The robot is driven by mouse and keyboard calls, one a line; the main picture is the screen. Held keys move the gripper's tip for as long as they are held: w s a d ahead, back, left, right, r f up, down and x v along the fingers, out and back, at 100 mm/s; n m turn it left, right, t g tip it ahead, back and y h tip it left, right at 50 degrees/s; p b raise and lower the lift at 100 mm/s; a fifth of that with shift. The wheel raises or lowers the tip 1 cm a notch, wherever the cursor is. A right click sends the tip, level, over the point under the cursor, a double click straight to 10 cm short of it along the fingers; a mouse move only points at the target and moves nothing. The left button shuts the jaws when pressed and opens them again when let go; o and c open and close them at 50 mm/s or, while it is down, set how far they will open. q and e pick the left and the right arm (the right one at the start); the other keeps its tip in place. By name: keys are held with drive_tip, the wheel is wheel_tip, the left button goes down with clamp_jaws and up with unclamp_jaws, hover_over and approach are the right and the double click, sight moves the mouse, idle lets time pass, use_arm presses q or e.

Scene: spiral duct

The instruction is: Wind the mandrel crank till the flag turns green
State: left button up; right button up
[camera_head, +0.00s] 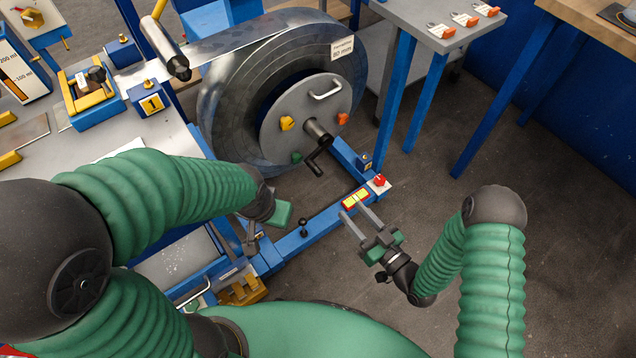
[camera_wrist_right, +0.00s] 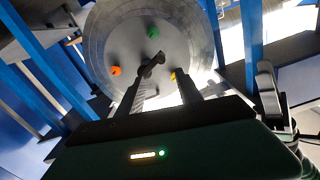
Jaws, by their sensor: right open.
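The mandrel crank (camera_head: 316,160) is a black bent arm on a shaft at the centre of the grey round plate (camera_head: 290,115). In the right wrist view the crank (camera_wrist_right: 153,64) shows beyond the fingertips. My right gripper (camera_head: 352,212) is open and empty, below and right of the crank in the head view, apart from it. The right fingers also frame the plate in the wrist view (camera_wrist_right: 160,78). My left gripper (camera_head: 266,222) is beside the blue frame; its fingers are partly hidden. A red-edged yellow panel (camera_head: 355,199) sits on the frame; I cannot tell whether it is the flag.
A large metal strip coil (camera_head: 235,115) surrounds the plate. A red knob (camera_head: 379,181) and a black knob (camera_head: 304,227) sit on the blue frame (camera_head: 325,218). A grey table (camera_head: 440,20) with blue legs stands at upper right.

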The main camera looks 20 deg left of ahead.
sight(317, 171)
drive_tip(key=b+x, duration=0.4)
drive_tip(key=x, duration=1.2)
drive_tip(key=shift+w+a+r+b, duration=0.15)
drive_tip(key=shift+a+b, duration=0.15)
drive_tip(key=shift+c, duration=0.2)
clamp_jaws()
